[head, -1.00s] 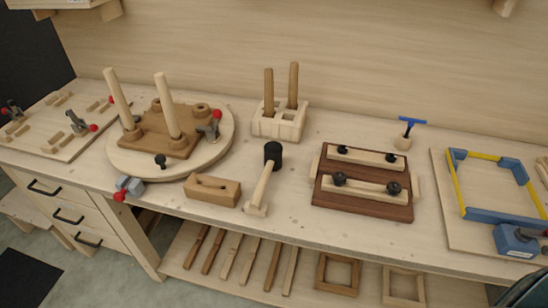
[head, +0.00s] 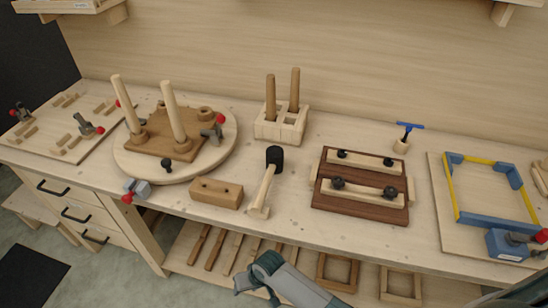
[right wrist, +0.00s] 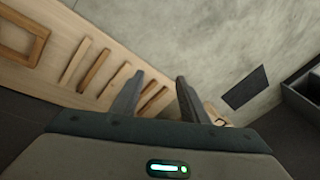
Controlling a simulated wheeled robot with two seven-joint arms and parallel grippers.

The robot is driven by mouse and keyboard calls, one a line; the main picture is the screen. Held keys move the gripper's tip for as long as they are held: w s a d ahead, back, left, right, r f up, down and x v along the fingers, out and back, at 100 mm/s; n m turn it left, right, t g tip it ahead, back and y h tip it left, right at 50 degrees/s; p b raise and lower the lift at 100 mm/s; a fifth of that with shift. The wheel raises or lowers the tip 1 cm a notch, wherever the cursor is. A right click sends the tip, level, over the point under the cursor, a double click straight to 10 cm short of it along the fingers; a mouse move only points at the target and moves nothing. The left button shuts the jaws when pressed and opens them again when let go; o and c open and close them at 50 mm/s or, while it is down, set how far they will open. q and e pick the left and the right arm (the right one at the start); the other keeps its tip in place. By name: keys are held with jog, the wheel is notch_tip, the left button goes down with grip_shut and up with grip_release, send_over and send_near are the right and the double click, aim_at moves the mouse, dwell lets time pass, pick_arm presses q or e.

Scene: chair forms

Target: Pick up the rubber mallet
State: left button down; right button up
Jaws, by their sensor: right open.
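The rubber mallet (head: 264,186) lies on the workbench in the head view. It has a black head (head: 275,156) at the back and a pale wooden handle pointing toward the bench's front edge, ending in a wider pale piece. My right arm shows at the bottom of the head view, below the bench's front edge and apart from the mallet; its fingers cannot be made out there. In the right wrist view my right gripper (right wrist: 158,78) is open and empty, with the lower shelf and floor beyond it. The mallet is not in that view. My left gripper is not in view.
A wooden block (head: 217,193) lies just left of the mallet. A dark board with clamped bars (head: 358,203) lies to its right. A slotted holder with pegs (head: 281,126) stands behind. The lower shelf (head: 180,257) holds sticks and frames under the bench edge.

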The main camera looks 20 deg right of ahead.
jog(key=w+a+r+h+p, duration=0.1)
jog(key=w+a+r, duration=0.2)
jog(key=r, duration=0.5)
jog(key=w+a+r+g, duration=0.1)
jog(key=w+a+r, duration=0.2)
jog(key=r, duration=0.6)
jog(key=w+a+r+h+p, duration=0.1)
jog(key=w+a+r, duration=0.1)
jog(key=r, duration=0.6)
jog(key=w+d+r+m+h, duration=0.3)
jog(key=w+d+r, duration=0.2)
jog(key=r, duration=0.5)
jog(key=w+d+r+m+h, duration=0.3)
jog(key=w+d+r+h, duration=0.1)
jog(key=d+r, duration=0.4)
notch_tip(320, 180, up, 2)
jog(key=shift+w+r+p, duration=0.2)
jog(key=shift+w+p, duration=0.1)
jog(key=shift+w, duration=0.2)
jog(key=shift+f, duration=0.1)
send_near(267, 173)
jog(key=x, duration=0.3)
jog(key=shift+d+f, duration=0.25)
jog(key=shift+f, duration=0.25)
